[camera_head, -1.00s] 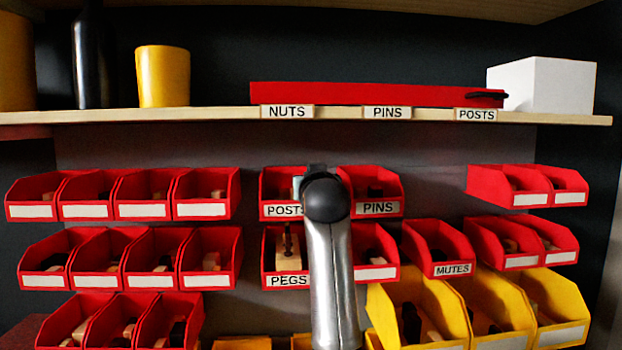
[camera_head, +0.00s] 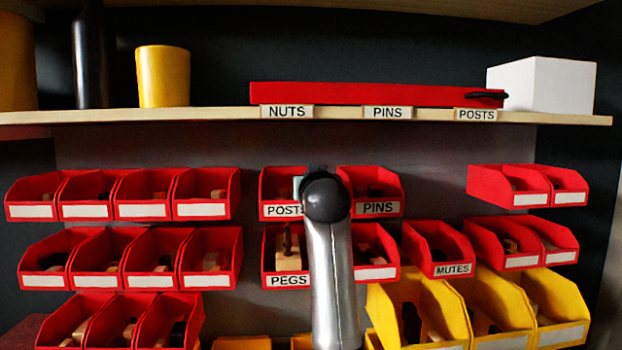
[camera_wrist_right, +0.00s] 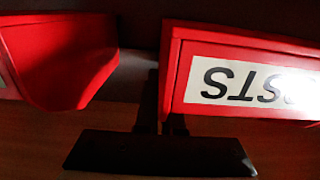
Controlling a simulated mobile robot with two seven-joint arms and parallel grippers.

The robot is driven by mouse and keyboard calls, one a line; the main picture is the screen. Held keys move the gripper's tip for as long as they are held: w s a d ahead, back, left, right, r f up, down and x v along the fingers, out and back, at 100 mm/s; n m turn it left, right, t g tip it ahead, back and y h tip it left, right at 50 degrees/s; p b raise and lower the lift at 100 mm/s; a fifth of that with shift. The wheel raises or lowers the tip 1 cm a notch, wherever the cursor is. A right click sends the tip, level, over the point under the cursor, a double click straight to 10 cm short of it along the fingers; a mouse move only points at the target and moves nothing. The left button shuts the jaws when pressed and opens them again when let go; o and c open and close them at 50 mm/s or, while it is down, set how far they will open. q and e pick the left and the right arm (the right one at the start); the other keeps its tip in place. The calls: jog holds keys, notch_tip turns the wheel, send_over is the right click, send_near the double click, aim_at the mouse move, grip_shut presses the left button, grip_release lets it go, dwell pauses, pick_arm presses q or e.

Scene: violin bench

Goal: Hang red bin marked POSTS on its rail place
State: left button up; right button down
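The red bin marked POSTS (camera_head: 283,211) hangs in the upper row below the shelf label NUTS, left of the PINS bin (camera_head: 377,208). My right arm covers its right side in the head view. In the right wrist view the POSTS bin (camera_wrist_right: 179,75) shows upside down, with part of its label cut off. My right gripper (camera_wrist_right: 160,122) shows there as dark parts beside the bin's edge; whether it touches or grips the bin I cannot tell. A bare stretch of back panel (camera_head: 436,183) lies right of the PINS bin, below the shelf label POSTS (camera_head: 476,115). My left gripper is out of view.
The PEGS bin (camera_head: 288,281) hangs directly below the POSTS bin, and the MUTES bin (camera_head: 452,269) below the bare stretch. More red bins (camera_head: 530,199) stand to the right. The shelf (camera_head: 220,116) above carries a yellow cup (camera_head: 163,77), a red flat case (camera_head: 350,95) and a white box (camera_head: 542,85).

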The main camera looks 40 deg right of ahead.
jog(key=shift+r, duration=0.9)
dwell(1.3)
jog(key=shift+b+v, duration=0.3)
jog(key=shift+v, duration=1.25)
dwell(1.1)
jog(key=shift+b+v, duration=0.35)
jog(key=shift+v, duration=1.1)
jog(key=v, duration=1.4)
jog(key=shift+s+d, duration=0.1)
